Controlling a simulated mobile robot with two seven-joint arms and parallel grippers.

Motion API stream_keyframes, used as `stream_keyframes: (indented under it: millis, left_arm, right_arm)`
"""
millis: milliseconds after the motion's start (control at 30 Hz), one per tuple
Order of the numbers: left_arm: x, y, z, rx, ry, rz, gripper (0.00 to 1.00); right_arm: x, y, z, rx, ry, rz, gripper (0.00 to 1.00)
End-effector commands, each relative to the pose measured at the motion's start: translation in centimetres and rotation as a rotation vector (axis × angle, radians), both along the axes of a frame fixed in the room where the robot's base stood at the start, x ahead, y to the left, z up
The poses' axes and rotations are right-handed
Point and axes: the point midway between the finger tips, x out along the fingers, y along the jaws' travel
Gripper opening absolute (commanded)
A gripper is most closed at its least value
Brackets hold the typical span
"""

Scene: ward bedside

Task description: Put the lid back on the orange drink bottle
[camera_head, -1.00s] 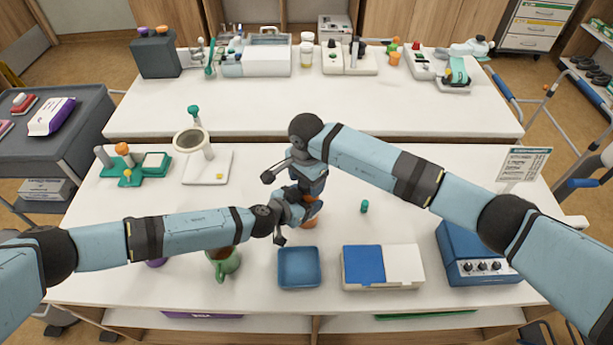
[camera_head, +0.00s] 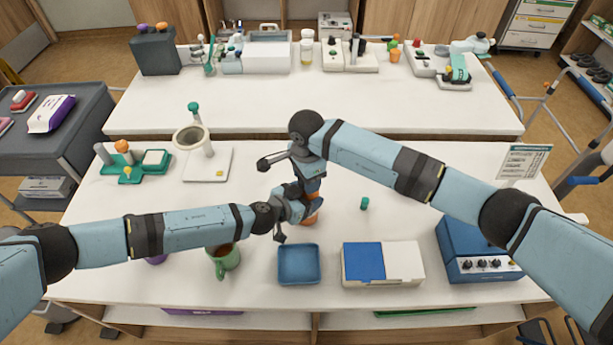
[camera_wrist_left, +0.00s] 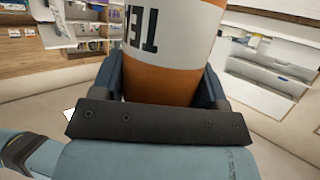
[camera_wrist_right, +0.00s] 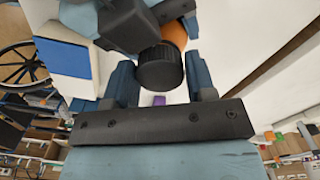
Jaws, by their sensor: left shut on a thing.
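The orange drink bottle (camera_head: 311,217) stands near the middle of the near table. In the left wrist view its orange body (camera_wrist_left: 158,80) with a white lettered label fills the space between the fingers of my left gripper (camera_head: 303,208), which is shut on it. In the right wrist view the round black lid (camera_wrist_right: 160,68) is at the end of the orange bottle (camera_wrist_right: 175,35), apparently seated on it; how tightly, I cannot tell. My right gripper (camera_wrist_right: 160,85) is open above it, its fingers on either side with gaps. The head view hides the lid behind my right gripper (camera_head: 308,184).
A small green item (camera_head: 364,203) is to the right of the bottle. A blue device (camera_head: 478,255) is further right. The back table's front is clear.

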Motion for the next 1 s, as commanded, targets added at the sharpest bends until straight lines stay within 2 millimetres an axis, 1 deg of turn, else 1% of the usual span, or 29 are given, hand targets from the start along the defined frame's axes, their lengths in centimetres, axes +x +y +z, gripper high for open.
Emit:
stream_keyframes:
  millis: [33, 67, 367, 467, 733, 800, 1000]
  left_arm:
    - [0.0, 0.0, 0.0, 0.000, 0.000, 0.001, 0.01]
    - [0.0, 0.0, 0.0, 0.000, 0.000, 0.001, 0.01]
    - [0.0, 0.0, 0.0, 0.000, 0.000, 0.000, 0.01]
    - [0.0, 0.0, 0.0, 0.001, -0.001, 0.000, 0.01]
    - [0.0, 0.0, 0.0, 0.001, -0.001, 0.000, 0.01]
    - [0.0, 0.0, 0.0, 0.001, -0.001, 0.000, 0.01]
    - [0.0, 0.0, 0.0, 0.001, -0.001, 0.000, 0.01]
  right_arm:
    - [0.0, 0.0, 0.0, 0.000, 0.000, 0.000, 0.63]
    - [0.0, 0.0, 0.0, 0.000, 0.000, 0.000, 0.70]
    - [0.0, 0.0, 0.1, 0.000, 0.000, 0.001, 0.70]
    - [0.1, 0.0, 0.8, 0.000, -0.002, 0.001, 0.70]
    - [0.1, 0.0, 4.2, 0.000, -0.002, 0.001, 0.70]
    - [0.0, 0.0, 4.5, 0.000, -0.001, 0.001, 0.70]
    - [0.0, 0.0, 4.5, 0.000, 0.000, 0.001, 0.70]
